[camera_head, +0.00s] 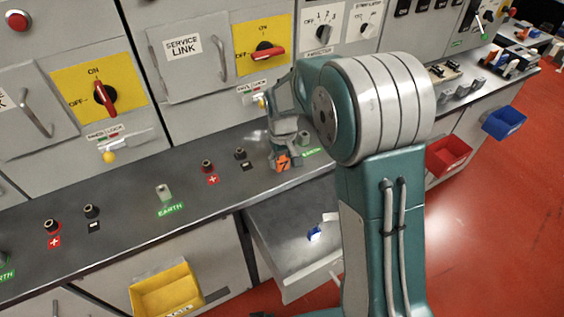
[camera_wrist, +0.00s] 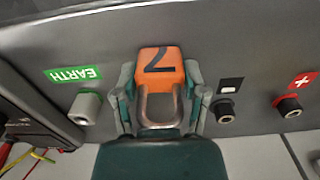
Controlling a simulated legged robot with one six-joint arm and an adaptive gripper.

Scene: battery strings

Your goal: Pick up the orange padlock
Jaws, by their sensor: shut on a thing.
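The orange padlock (camera_wrist: 160,65) bears a dark number 7 and has a grey metal shackle. In the wrist view it sits between the two fingers of my gripper (camera_wrist: 160,92), which is shut on it, with the shackle towards my palm. In the head view the padlock (camera_head: 282,162) is at the grey ledge, below my gripper (camera_head: 284,145), in front of the cabinet panels. I cannot tell whether it touches the ledge.
The ledge (camera_head: 125,215) carries red and black terminals and green EARTH labels. An EARTH post (camera_wrist: 86,106) and a black terminal (camera_wrist: 224,110) flank my gripper. An open drawer (camera_head: 285,235) and a yellow bin (camera_head: 165,290) are below the ledge.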

